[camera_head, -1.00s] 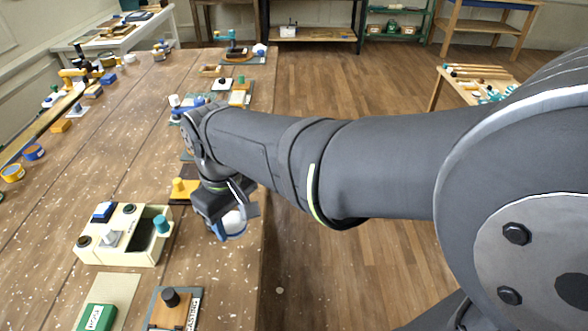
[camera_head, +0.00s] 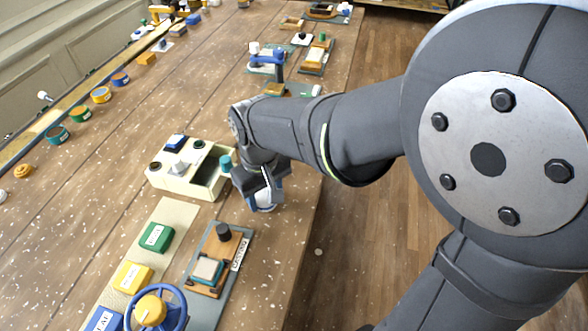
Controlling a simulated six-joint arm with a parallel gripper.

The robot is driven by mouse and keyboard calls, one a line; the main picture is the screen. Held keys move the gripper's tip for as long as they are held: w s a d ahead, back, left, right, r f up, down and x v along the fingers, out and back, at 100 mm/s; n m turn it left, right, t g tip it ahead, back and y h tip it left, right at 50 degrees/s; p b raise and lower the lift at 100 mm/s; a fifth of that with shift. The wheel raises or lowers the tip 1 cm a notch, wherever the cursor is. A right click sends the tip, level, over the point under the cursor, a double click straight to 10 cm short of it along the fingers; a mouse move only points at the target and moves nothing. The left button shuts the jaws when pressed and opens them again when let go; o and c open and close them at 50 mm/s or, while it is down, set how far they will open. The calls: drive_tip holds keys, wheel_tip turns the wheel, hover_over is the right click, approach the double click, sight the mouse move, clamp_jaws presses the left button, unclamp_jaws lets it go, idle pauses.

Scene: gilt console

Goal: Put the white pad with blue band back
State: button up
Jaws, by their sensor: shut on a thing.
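The white pad with blue band (camera_head: 265,203) is at the end of my gripper (camera_head: 264,191), near the table's right edge. My gripper is shut on it, and the fingers hide part of it. Its height above the table is hard to judge. A cream box (camera_head: 160,182) stands just left of my gripper. It holds a blue-topped piece (camera_head: 175,142), a white knobbed piece (camera_head: 178,168) and dark knobs. A teal knob (camera_head: 226,163) shows at its right side, beside my wrist. The box's open front right part looks empty.
A board with a black knob (camera_head: 223,232) and a framed pad lies in front. Green (camera_head: 156,237), yellow (camera_head: 132,276) and blue (camera_head: 103,320) blocks lie on a pale mat (camera_head: 178,214), near a blue wheel (camera_head: 155,309). Several round tins line the left.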

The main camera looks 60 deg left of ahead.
sight(265, 196)
drive_tip(key=shift+f, duration=0.1)
drive_tip(key=o, duration=0.9)
drive_tip(key=shift+o, duration=0.2)
wheel_tip(265, 196, up, 12)
wheel_tip(265, 196, down, 12)
drive_tip(key=shift+f, duration=0.1)
wheel_tip(265, 196, up, 3)
drive_tip(key=shift+f, duration=0.15)
drive_tip(key=shift+r, duration=0.55)
